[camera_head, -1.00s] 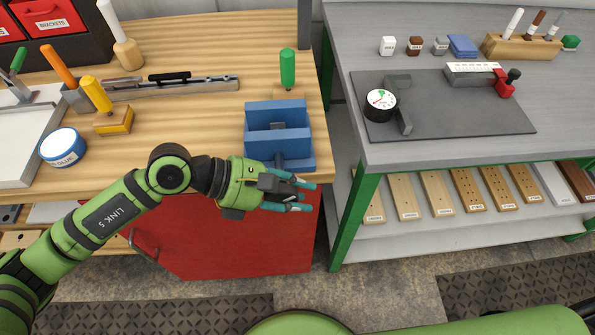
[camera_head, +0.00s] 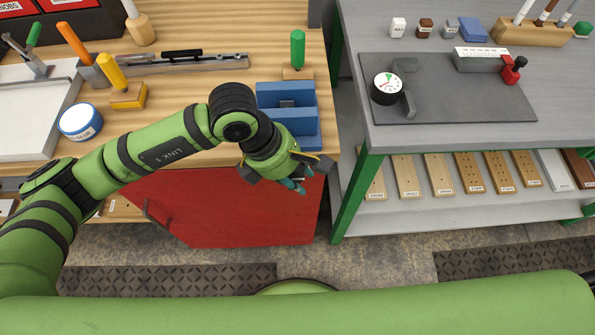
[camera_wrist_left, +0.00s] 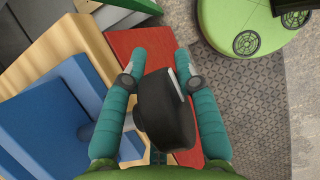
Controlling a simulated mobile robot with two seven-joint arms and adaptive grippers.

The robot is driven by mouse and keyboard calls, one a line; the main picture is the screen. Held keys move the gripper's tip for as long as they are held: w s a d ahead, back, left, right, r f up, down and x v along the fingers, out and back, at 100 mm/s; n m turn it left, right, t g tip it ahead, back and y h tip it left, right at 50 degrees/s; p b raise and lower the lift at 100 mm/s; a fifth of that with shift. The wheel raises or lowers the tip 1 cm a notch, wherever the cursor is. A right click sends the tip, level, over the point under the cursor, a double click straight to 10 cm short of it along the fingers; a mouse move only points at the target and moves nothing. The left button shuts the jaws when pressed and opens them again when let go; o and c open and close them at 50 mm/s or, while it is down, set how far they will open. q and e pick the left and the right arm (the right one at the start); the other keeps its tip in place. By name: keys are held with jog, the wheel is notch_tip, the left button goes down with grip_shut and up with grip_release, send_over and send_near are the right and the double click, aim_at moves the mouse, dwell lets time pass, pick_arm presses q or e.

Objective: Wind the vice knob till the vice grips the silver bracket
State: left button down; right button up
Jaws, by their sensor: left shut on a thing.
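The blue vice (camera_head: 290,125) stands at the right front corner of the wooden bench. A small grey piece (camera_head: 287,104) shows between its jaws; it is too small to tell if this is the silver bracket or if both jaws touch it. My left gripper (camera_head: 300,184) is at the vice's front, over the bench edge. In the left wrist view its teal fingers (camera_wrist_left: 158,66) are shut on the black round vice knob (camera_wrist_left: 166,112), one on each side. A pale bar or mark shows on the knob. In the head view the gripper hides the knob. My right gripper is out of view.
A green-handled tool (camera_head: 298,50) stands in a wooden block behind the vice. A red cabinet front (camera_head: 230,205) is below the bench. A gap separates the bench from the grey table (camera_head: 460,135) at the right. A glue tub (camera_head: 80,121) is far left.

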pick_arm(q)
jog(key=shift+d+r, duration=0.1)
dwell(0.3)
jog(key=c, duration=0.9)
grip_release()
jog(key=shift+c, duration=0.2)
jog(key=v, duration=1.2)
jog(key=shift+s+d, duration=0.1)
